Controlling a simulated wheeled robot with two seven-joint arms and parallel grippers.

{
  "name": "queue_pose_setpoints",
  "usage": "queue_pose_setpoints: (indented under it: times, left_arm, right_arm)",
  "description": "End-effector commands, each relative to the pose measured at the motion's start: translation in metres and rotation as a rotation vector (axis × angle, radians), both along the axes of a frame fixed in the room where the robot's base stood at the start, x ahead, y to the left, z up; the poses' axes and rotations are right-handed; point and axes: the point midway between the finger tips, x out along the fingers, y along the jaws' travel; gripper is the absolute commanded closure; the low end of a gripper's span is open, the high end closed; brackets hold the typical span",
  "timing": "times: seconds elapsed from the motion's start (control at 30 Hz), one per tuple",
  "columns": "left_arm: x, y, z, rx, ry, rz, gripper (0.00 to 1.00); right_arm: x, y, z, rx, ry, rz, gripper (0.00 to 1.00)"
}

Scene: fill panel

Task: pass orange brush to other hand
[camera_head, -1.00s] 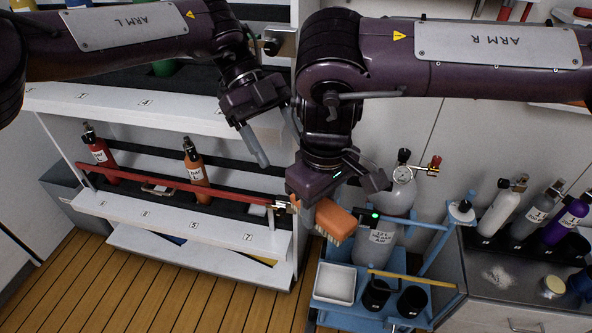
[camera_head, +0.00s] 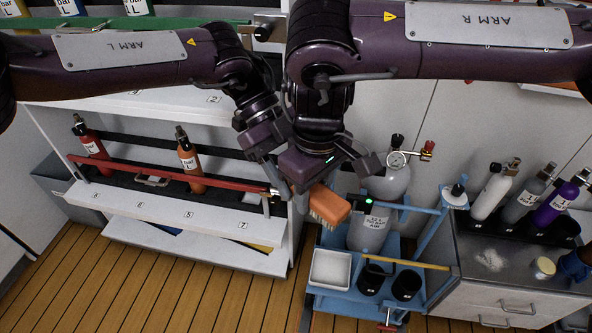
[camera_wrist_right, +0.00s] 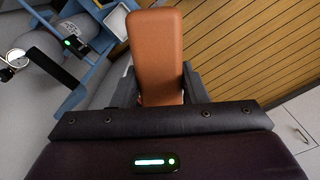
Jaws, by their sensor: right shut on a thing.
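The orange brush (camera_head: 329,205), with pale bristles underneath, is in my right gripper (camera_head: 322,182). In the right wrist view the brush (camera_wrist_right: 157,55) stands out between the two dark fingers of the gripper (camera_wrist_right: 160,88), which is shut on it. My left gripper (camera_head: 280,170) is just left of the right gripper in the head view, close beside it. One grey left finger shows, set out to the side as if spread; the other is mostly hidden by the right arm. The left gripper is not on the brush.
A shelf panel with red (camera_head: 91,143) and orange (camera_head: 189,160) bottles and a red bar (camera_head: 165,172) is at left. Below the brush stands a blue cart (camera_head: 340,303) with a grey cylinder (camera_head: 369,228), a white tray (camera_head: 331,284) and black cups. A counter is at right.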

Motion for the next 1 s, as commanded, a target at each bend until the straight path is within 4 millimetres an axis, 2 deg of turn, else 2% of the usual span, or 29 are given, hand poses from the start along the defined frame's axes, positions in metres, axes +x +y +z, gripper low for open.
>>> queue_pose_setpoints:
  times: [0.03, 0.2, 0.3, 0.33, 0.5, 0.83, 1.0]
  left_arm:
    - [0.000, 0.000, 0.000, 0.000, 0.000, 0.000, 0.52]
    - [0.000, 0.000, 0.000, -0.002, -0.001, -0.001, 0.74]
    - [0.001, -0.001, 0.001, -0.002, -0.003, -0.001, 0.84]
    - [0.001, -0.001, 0.001, -0.003, -0.003, 0.000, 0.84]
    - [0.001, -0.001, 0.001, -0.002, -0.003, -0.001, 0.84]
    - [0.000, 0.000, 0.000, -0.001, 0.000, -0.001, 0.84]
    - [0.000, 0.000, 0.000, -0.001, 0.000, -0.001, 0.84]
  right_arm:
    - [0.000, 0.000, 0.000, 0.000, 0.000, 0.000, 0.84]
    - [0.000, 0.001, 0.000, 0.002, 0.001, 0.003, 0.84]
    - [-0.001, 0.002, 0.000, 0.004, 0.001, 0.006, 0.84]
    - [-0.001, 0.002, 0.000, 0.004, 0.001, 0.006, 0.56]
    - [-0.001, 0.002, 0.000, 0.003, 0.001, 0.005, 0.35]
    - [0.000, 0.001, 0.004, 0.001, 0.000, 0.001, 0.35]
    - [0.001, 0.001, 0.028, 0.002, -0.004, 0.001, 0.35]
